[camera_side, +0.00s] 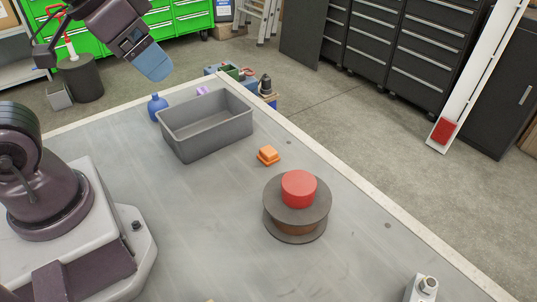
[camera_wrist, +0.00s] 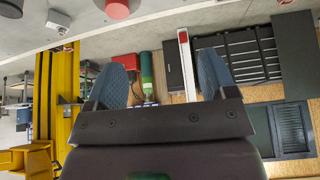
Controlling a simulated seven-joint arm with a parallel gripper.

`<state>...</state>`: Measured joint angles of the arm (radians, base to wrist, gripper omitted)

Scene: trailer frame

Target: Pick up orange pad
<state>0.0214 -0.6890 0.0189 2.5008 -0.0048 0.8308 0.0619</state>
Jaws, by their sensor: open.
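The orange pad (camera_side: 268,155) is a small stepped block lying on the grey table, between the grey bin and the brown spool in the side view. I cannot make it out surely in the wrist view. My gripper (camera_side: 153,64) is high above the table's far left edge in the side view, well away from the pad, with its blue fingers seen side-on. In the wrist view my gripper (camera_wrist: 160,62) shows its two blue fingers spread wide apart with nothing between them.
A grey open bin (camera_side: 206,125) stands left of the pad, with a blue bottle (camera_side: 157,107) behind it. A brown spool (camera_side: 296,215) with a red cylinder (camera_side: 299,187) on top stands right of the pad. The table front (camera_side: 210,240) is clear.

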